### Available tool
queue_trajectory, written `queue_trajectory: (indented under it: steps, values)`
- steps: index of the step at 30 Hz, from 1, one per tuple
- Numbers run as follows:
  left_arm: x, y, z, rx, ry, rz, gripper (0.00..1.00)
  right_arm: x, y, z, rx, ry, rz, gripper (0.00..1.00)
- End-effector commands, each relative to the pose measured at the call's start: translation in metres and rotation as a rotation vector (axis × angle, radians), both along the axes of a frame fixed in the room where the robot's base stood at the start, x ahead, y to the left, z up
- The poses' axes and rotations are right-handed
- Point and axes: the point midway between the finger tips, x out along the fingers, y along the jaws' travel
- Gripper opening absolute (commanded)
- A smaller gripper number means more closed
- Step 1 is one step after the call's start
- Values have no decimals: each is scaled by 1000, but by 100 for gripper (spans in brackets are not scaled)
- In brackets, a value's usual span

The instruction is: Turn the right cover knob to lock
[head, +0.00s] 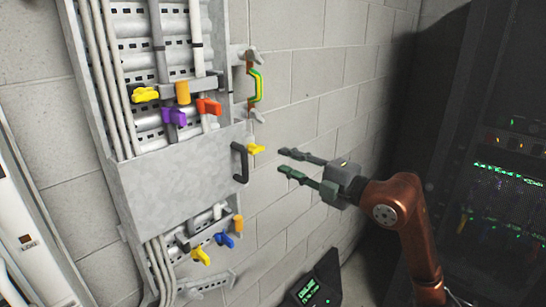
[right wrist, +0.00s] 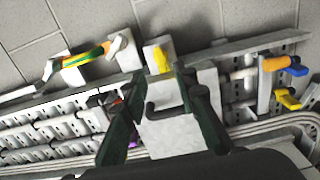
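A yellow knob (head: 256,149) sits at the right edge of the grey cover (head: 160,190), beside the cover's black handle (head: 240,165). In the right wrist view the yellow knob (right wrist: 161,60) is ahead, between and beyond the finger lines, with the cover (right wrist: 172,137) below it. My right gripper (head: 283,161) is open and empty. Its two fingers point left toward the knob, with a small gap between the fingertips and the knob in the head view. My left gripper is not in view.
A green-yellow handle (head: 256,86) is above on the rack's right side. Yellow, purple, orange and blue knobs (head: 174,117) (head: 224,240) sit above and below the cover. A dark cabinet (head: 500,150) stands at right. Brick wall lies behind; space around my gripper is clear.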

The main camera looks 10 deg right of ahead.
Motion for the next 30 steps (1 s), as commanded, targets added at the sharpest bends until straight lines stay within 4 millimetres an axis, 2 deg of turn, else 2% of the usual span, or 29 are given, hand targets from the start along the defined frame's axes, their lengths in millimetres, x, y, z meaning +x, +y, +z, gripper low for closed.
queue_trajectory:
  steps: [3,7,23,26,29,30]
  values:
    - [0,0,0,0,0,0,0,-14,-10,-1,-1,1,-1,27]
    - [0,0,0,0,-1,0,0,-22,-14,0,0,0,0,27]
    - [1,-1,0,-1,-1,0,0,-21,-15,-5,6,9,9,27]
    - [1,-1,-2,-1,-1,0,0,-9,-13,-29,39,48,57,27]
    - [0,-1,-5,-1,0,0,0,16,-13,-77,131,117,143,27]
    - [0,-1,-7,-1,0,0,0,28,-15,-101,188,144,175,27]
